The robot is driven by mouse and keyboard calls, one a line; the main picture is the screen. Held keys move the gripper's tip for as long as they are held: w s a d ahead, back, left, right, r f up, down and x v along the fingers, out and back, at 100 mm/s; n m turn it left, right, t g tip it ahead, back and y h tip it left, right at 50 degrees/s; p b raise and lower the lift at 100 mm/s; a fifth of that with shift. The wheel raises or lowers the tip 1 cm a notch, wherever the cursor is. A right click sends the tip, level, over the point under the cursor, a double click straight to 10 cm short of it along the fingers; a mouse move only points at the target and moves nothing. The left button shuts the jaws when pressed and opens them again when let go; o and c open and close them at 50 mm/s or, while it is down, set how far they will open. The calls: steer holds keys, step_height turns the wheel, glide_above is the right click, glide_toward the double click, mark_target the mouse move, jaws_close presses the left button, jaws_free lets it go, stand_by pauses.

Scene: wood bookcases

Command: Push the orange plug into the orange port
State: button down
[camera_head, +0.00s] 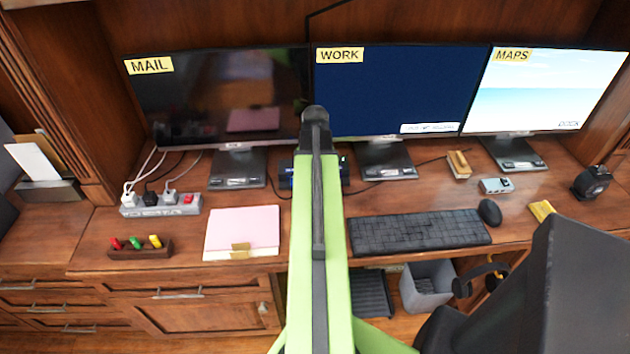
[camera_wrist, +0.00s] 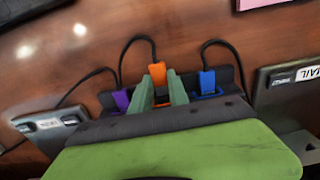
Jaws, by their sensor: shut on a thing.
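In the wrist view my gripper (camera_wrist: 161,80) has its two green fingers shut on the orange plug (camera_wrist: 157,72). A black cable rises from the plug. The plug is over a dark port block (camera_wrist: 233,78), between a purple plug (camera_wrist: 120,98) and a blue plug (camera_wrist: 207,82). Those two plugs stand at the block with coloured ports around their lower ends. The orange port is mostly hidden by my fingers, so I cannot tell how deep the orange plug is. In the head view my arm hides the gripper and most of the block (camera_head: 285,176).
The MAIL monitor stand (camera_head: 238,168) and WORK monitor stand (camera_head: 384,160) flank the block. A power strip (camera_head: 160,205), pink folder (camera_head: 243,230), keyboard (camera_head: 418,233) and mouse (camera_head: 489,212) lie on the desk. Thin black cables run beside the block.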

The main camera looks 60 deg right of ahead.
steer(key=shift+w+d, duration=0.85)
steer(key=shift+d, duration=0.3)
stand_by(0.4)
steer(key=c, duration=1.2)
jaws_free()
steer(key=shift+r, duration=0.1)
step_height(320, 180, up, 17)
steer(key=p, duration=1.7)
steer(key=shift+s+r, duration=0.15)
